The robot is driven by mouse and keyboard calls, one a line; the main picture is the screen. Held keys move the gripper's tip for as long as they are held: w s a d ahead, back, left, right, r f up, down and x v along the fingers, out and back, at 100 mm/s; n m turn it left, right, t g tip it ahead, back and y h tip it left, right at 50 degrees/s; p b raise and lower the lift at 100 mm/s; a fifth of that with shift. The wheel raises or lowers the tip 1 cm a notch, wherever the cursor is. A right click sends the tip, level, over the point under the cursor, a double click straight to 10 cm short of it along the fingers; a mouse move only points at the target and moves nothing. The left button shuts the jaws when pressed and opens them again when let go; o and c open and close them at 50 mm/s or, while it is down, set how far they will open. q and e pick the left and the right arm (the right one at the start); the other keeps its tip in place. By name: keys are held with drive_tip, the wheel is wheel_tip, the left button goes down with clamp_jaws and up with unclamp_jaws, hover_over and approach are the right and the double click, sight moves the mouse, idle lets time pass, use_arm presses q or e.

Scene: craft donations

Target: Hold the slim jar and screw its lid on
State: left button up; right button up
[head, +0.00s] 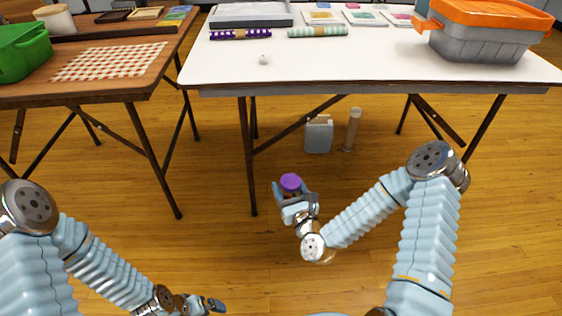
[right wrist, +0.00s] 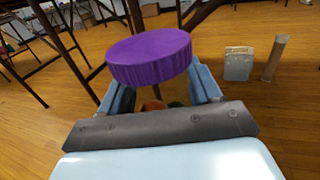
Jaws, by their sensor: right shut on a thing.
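A purple ridged lid (head: 290,182) is at the top of my right gripper (head: 294,194), out over the floor in front of the white table. In the right wrist view the lid (right wrist: 150,58) spans the space above the two blue fingers. Small green and reddish-orange patches show between the fingers under the lid, apparently the slim jar (right wrist: 152,105), mostly hidden. My right gripper is shut on it. I cannot tell how tightly the lid sits on the jar. My left gripper (head: 207,304) is low at the bottom edge of the head view, away from the jar; its jaw state is unclear.
The wooden table (head: 90,88) is at left. A grey container (head: 319,135) and brown tube (head: 352,130) stand beneath the white table.

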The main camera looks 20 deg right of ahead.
drive_tip(key=s+a+f+n+g+y, duration=0.2)
drive_tip(key=a+n+g+y, duration=0.2)
drive_tip(key=a+n+y, duration=0.3)
drive_tip(key=a+y, duration=0.3)
drive_tip(key=a, duration=0.4)
drive_tip(key=shift+a+y, duration=0.25)
drive_tip(key=shift+y, duration=0.05)
